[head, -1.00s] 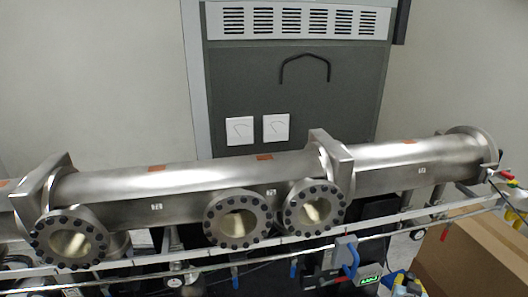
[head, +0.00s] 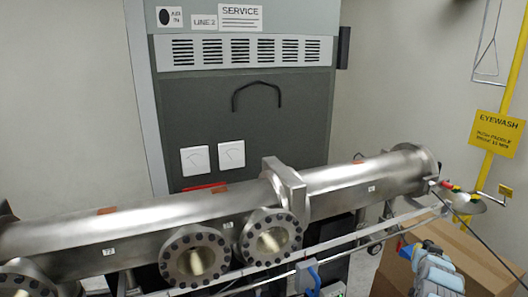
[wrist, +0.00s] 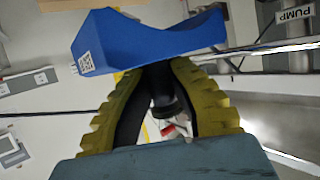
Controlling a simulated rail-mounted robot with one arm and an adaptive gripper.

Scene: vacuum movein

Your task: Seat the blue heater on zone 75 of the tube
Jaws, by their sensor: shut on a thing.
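The blue heater (wrist: 150,42) is a thick blue block with a printed code label on its end. It spans the upper wrist view, at the tips of my yellow-padded gripper (wrist: 160,66), which is shut on it. In the head view my gripper (head: 414,248) is low on the right, in front of the tube's right end and apart from it. The heater shows there only as a small blue patch. The steel tube (head: 330,178) runs across the head view with small white number labels and orange patches. The numbers are too small to read surely, so I cannot tell which is zone 75.
Bolted round ports (head: 270,242) project from the tube's front, and a square flange (head: 288,190) divides it. A rail (head: 345,238) runs in front. A grey cabinet (head: 285,125) stands behind. A cardboard box (head: 480,258) and a yellow eyewash pipe (head: 508,90) are at right.

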